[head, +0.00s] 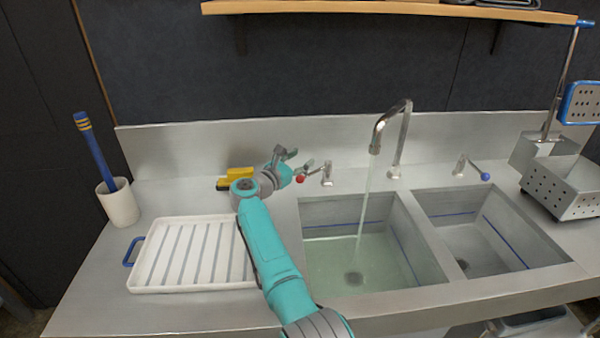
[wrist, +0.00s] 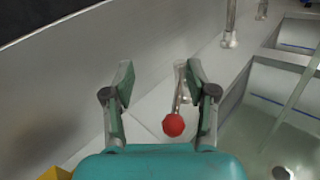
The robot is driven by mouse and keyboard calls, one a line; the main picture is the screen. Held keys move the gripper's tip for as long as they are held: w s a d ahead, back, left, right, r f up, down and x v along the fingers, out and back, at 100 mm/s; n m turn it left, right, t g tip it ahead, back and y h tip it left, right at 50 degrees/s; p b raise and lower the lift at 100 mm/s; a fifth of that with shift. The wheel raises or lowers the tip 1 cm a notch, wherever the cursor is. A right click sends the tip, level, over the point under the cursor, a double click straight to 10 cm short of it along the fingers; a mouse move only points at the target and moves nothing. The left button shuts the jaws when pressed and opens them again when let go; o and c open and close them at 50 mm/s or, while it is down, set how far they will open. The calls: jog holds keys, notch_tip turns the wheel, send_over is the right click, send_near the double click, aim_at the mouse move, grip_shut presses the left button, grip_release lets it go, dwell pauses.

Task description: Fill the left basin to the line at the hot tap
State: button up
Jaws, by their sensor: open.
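The left basin (head: 321,222) holds some greenish water, and a blue line runs along its inner wall above the water. Water streams into it from the chrome spout (head: 391,135). The hot tap has a red knob (head: 300,178) on a lever beside its chrome post (head: 326,175), left of the spout. My gripper (head: 288,162) is beside the hot tap. In the wrist view, my gripper (wrist: 157,85) is open, with the red knob (wrist: 173,125) between its fingers, closer to the right one. Contact with the knob cannot be told.
The cold tap's blue knob (head: 485,177) is right of the spout, behind the right basin (head: 440,210). A yellow and black block (head: 237,174) lies behind my arm. A ribbed white tray (head: 165,287), a cup with a blue brush (head: 119,203) and a perforated metal box (head: 565,190) stand around the sink.

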jog(key=shift+r, duration=1.15)
